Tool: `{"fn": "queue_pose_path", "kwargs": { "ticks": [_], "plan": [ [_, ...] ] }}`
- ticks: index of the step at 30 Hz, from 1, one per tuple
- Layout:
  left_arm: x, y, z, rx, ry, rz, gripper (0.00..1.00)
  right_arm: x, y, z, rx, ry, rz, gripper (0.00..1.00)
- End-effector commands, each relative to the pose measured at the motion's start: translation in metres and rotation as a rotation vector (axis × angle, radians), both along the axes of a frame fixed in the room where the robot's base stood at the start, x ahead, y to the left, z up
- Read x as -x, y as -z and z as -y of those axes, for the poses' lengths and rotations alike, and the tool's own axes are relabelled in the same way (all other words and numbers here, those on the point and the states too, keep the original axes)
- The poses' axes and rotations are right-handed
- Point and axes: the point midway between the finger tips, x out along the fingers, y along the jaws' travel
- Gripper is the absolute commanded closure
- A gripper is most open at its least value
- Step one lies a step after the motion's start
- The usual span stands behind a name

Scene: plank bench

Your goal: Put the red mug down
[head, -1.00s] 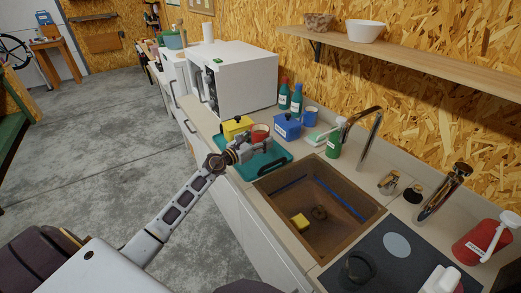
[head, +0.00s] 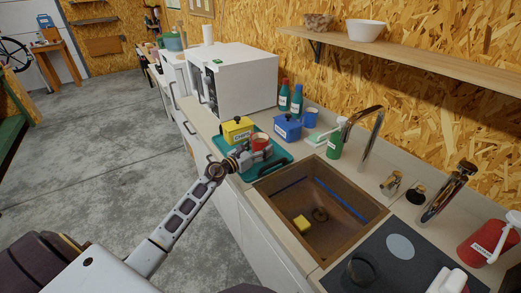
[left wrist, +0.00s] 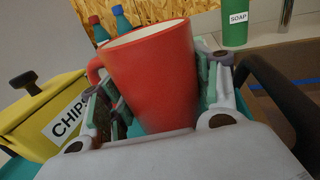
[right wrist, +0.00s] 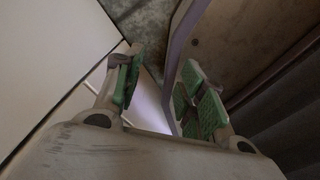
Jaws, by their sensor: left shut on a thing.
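The red mug (head: 260,141) is held upright in my left gripper (head: 256,152), over the teal tray (head: 278,163) on the counter. In the left wrist view the red mug (left wrist: 152,75) fills the middle, with a finger of my left gripper (left wrist: 158,108) on each side, shut on it. Its handle points left, toward the yellow box. I cannot tell whether the mug's base touches the tray. My right gripper (right wrist: 164,92) shows only in the right wrist view, its fingers apart and nothing between them.
A yellow chips box (head: 238,130) stands close left of the mug, and a blue lidded box (head: 287,127) stands behind right. Teal bottles (head: 297,100), a blue cup (head: 311,117) and a green soap bottle (head: 334,143) are further back. The sink (head: 345,222) opens at the right.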

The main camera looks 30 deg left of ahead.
Motion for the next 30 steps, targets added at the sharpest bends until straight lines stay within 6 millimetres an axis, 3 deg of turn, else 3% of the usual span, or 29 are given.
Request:
{"fn": "queue_pose_path", "kwargs": {
  "ticks": [30],
  "plan": [
    [0.0,0.01,0.001,0.001,0.001,-0.001,0.78,0.0,0.009,0.004,0.004,-0.001,0.0,0.6]
  ]
}}
